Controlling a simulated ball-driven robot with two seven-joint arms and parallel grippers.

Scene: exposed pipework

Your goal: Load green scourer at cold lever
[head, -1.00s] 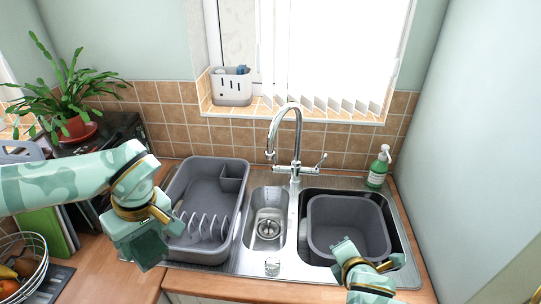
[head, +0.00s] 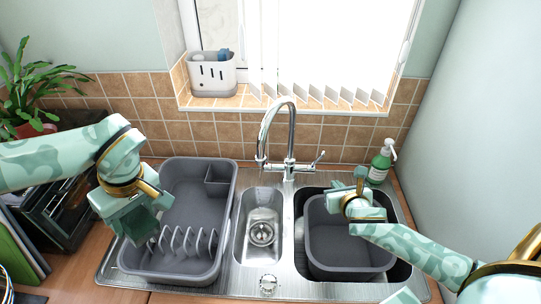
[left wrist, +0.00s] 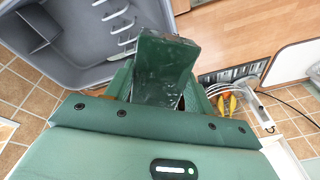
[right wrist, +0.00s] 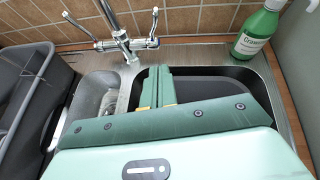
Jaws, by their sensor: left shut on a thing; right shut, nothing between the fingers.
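My left gripper (head: 143,228) is over the left side of the grey dish rack, shut on a dark green slab that looks like the green scourer (left wrist: 165,65). The slab stands out between the fingers in the left wrist view. The chrome tap (head: 290,130) stands behind the sink, with a lever on each side. The right lever (head: 320,158) also shows in the right wrist view (right wrist: 155,22), with the left lever (right wrist: 72,20). No hot or cold mark is readable. My right gripper (head: 361,180) is shut and empty, above the back of the right basin, right of the tap.
The grey dish rack (head: 196,172) stands left of the small basin (head: 262,232). A grey tub (head: 330,240) sits in the right basin. A green soap bottle (head: 381,162) stands behind it. A caddy (head: 212,75) stands on the sill.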

